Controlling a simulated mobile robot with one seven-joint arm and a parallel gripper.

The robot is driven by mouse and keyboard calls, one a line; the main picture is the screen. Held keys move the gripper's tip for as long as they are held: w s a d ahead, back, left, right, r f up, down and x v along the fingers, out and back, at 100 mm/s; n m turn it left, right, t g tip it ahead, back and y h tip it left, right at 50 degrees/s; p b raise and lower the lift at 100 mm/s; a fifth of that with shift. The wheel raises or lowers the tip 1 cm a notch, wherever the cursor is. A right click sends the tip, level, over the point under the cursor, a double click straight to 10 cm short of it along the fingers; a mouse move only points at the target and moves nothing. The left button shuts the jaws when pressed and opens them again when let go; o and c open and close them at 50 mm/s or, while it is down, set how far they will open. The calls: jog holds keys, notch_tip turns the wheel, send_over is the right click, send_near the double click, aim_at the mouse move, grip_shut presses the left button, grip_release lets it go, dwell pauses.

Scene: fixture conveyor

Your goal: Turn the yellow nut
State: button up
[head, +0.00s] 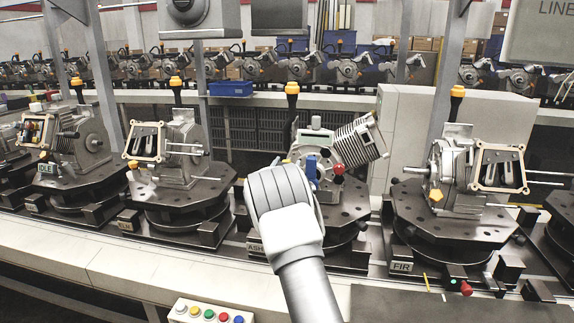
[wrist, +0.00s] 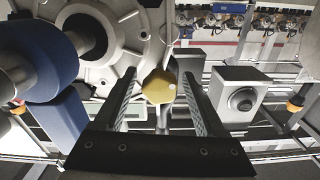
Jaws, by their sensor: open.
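The yellow nut (wrist: 159,87) shows in the wrist view, below the round grey housing (wrist: 120,25) of a machine. My gripper (wrist: 159,74) is open, with one black finger on each side of the nut in the picture. A gap shows on both sides, so neither finger seems to touch it. How deep the nut sits between the fingers I cannot tell. In the head view my arm stands before the fixture labelled ASH (head: 345,205) and hides its lower front. My fingers are hidden there.
A blue cylindrical part (wrist: 40,55) is close at the left in the wrist view. A grey block with a round knob (wrist: 240,95) stands at the right. In the head view, the FIR fixture (head: 455,215) carries another yellow part (head: 436,195). A button box (head: 210,312) is in front.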

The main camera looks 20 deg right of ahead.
jog(key=b+v, duration=0.1)
jog(key=v, duration=1.6)
jog(key=shift+s, duration=0.2)
jog(key=shift+a, duration=0.15)
